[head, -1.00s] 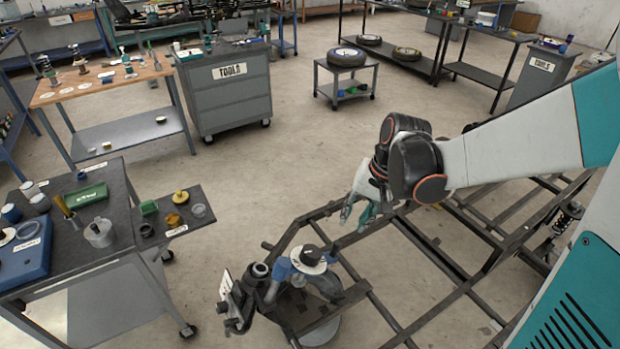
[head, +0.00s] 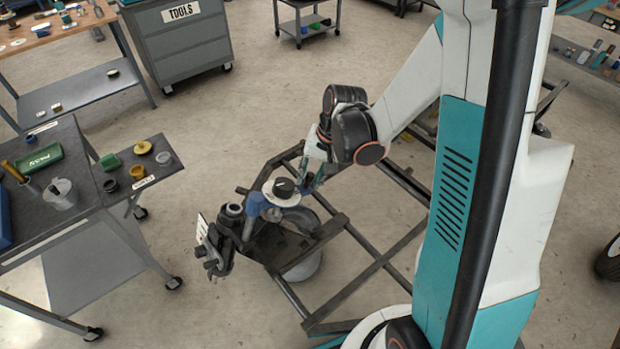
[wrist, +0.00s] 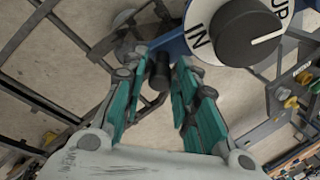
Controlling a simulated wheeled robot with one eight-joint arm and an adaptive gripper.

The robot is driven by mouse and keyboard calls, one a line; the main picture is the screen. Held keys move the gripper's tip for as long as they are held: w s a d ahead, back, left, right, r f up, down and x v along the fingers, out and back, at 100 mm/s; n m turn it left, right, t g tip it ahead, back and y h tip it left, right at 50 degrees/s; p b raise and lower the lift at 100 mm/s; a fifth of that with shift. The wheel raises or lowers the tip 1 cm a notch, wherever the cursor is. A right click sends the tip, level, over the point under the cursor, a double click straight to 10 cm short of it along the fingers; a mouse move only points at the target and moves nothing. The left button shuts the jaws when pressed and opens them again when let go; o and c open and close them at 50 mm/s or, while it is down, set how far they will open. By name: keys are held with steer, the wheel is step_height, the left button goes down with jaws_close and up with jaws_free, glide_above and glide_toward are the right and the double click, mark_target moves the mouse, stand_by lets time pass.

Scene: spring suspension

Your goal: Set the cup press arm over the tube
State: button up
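A white dial disc with a black knob (head: 283,188) sits on a blue bracket on the dark frame. In the wrist view the black knob (wrist: 249,32) fills the upper right, and the disc reads "IN" and "UP". My gripper (head: 312,178) is just right of the disc. In the wrist view my gripper (wrist: 159,65) has its teal fingers apart, with a short black cylindrical handle (wrist: 160,72) between or just beyond the tips; contact is not clear. I cannot tell for certain which part is the press arm or the tube.
The dark frame rails (head: 372,268) spread around the mechanism. A black clamp-like part with a white card (head: 213,245) stands left of the dial. A grey side table (head: 130,185) with small parts is farther left. Open floor lies between it and the frame.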

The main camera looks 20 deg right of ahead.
steer(key=shift+a+f, duration=0.15)
steer(key=shift+f, duration=0.3)
jaws_close()
steer(key=shift+w, duration=0.1)
